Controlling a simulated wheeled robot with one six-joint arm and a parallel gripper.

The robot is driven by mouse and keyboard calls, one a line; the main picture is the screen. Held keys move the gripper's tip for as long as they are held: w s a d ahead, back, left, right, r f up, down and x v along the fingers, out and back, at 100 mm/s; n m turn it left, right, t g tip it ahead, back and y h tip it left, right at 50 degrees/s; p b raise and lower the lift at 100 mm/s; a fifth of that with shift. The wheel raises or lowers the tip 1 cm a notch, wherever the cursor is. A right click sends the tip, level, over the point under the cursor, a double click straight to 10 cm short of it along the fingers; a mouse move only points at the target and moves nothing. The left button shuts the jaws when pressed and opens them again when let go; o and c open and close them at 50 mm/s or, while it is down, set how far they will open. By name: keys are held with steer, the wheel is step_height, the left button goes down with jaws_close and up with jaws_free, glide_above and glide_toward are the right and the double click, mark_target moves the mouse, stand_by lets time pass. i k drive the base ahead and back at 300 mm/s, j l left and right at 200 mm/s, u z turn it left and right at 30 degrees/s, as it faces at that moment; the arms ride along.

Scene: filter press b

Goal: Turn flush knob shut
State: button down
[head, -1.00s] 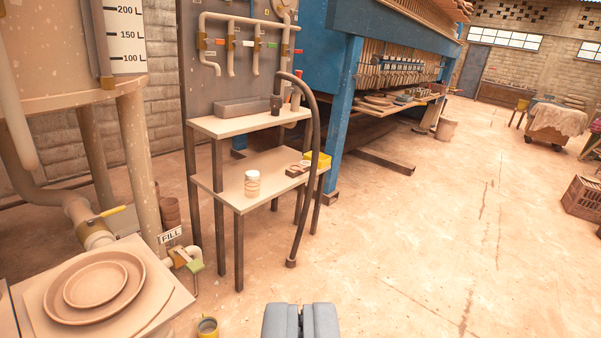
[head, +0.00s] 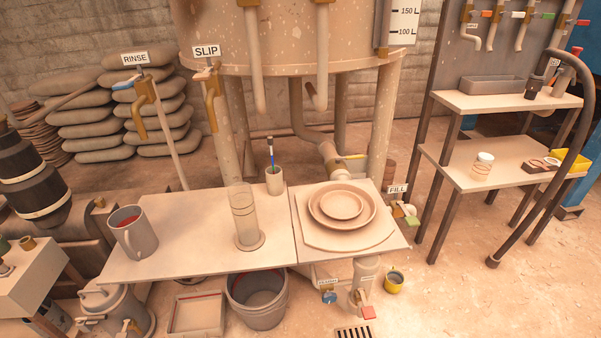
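A small blue knob (head: 328,297) sits under the front edge of the table, below a small label (head: 327,283) too small to read for certain. I cannot tell whether it is the flush knob or how far it is turned. A red-handled valve (head: 368,312) hangs on a pipe just to its right, with another small label. A green handle (head: 410,220) is by the FILL sign (head: 397,189) at the table's right end. My gripper is not in view.
The table (head: 180,255) carries a mug (head: 134,232), a glass cylinder (head: 244,215) and stacked plates (head: 342,205). A bucket (head: 257,298), tray (head: 196,315) and yellow cup (head: 394,282) stand below. RINSE (head: 135,58) and SLIP (head: 206,51) taps rise behind.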

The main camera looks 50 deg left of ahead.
mark_target(329, 298)
steer(key=k+j, duration=0.15)
steer(key=j, duration=0.25)
steer(key=k+j, duration=0.15)
steer(key=j, duration=0.2)
steer(key=k+j+u, duration=0.1)
steer(key=j, duration=0.3)
steer(key=k+j, duration=0.25)
steer(key=j, duration=0.15)
steer(key=k+j, duration=0.15)
steer(key=j, duration=0.2)
steer(key=k+j, duration=0.1)
steer(key=j, duration=0.3)
steer(key=k+j+u, duration=0.1)
steer(key=j, duration=0.3)
steer(key=k+j, duration=0.2)
steer(key=j, duration=0.2)
steer(key=i+l+u, duration=0.15)
steer(key=l, duration=0.7)
steer(key=l+u, duration=0.1)
steer(key=l, duration=0.75)
